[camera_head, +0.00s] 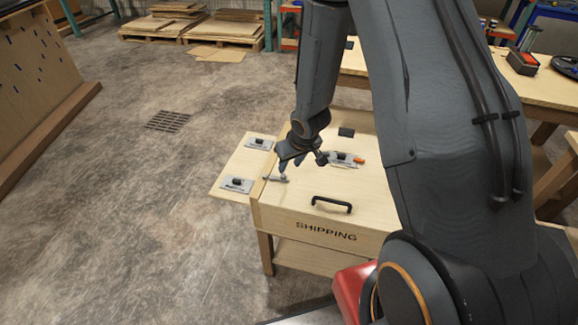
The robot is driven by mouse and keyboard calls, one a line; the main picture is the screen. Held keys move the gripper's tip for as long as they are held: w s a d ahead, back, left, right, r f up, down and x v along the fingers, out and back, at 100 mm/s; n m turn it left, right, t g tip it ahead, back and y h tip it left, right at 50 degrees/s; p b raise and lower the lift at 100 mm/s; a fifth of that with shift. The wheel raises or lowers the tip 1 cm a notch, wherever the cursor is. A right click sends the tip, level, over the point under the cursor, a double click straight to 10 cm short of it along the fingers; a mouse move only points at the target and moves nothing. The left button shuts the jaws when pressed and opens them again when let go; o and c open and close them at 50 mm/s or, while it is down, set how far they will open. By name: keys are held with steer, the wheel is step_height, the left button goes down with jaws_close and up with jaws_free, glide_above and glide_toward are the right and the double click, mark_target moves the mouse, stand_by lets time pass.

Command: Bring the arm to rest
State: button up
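My arm reaches down from the upper right of the head view, with its large dark links covering much of the right side. My gripper (291,163) points down over the left part of a light wooden box (290,214) marked SHIPPING. It is close to a small metal latch or lever (275,179) on the box's left edge. The fingers are small and dark here, and I cannot tell whether they are open or touching the latch.
A wooden flap (225,178) with metal latch plates extends left of the box. A black handle (332,204) and another plate (345,159) are on the box. A workbench (548,88) stands behind at right. The concrete floor at left is clear, with a drain grate (167,121).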

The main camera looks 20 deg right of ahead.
stand_by(0.4)
steer(key=s+r+m+g+h+b, duration=0.1)
steer(key=s+r+m+g+b, duration=0.1)
steer(key=s+r, duration=1.4)
steer(key=s+b, duration=0.1)
steer(key=s, duration=0.2)
steer(key=shift+s+d+r+m+g, duration=0.15)
steer(key=shift+d+r+m+g, duration=0.15)
steer(key=shift+d+r+g, duration=0.1)
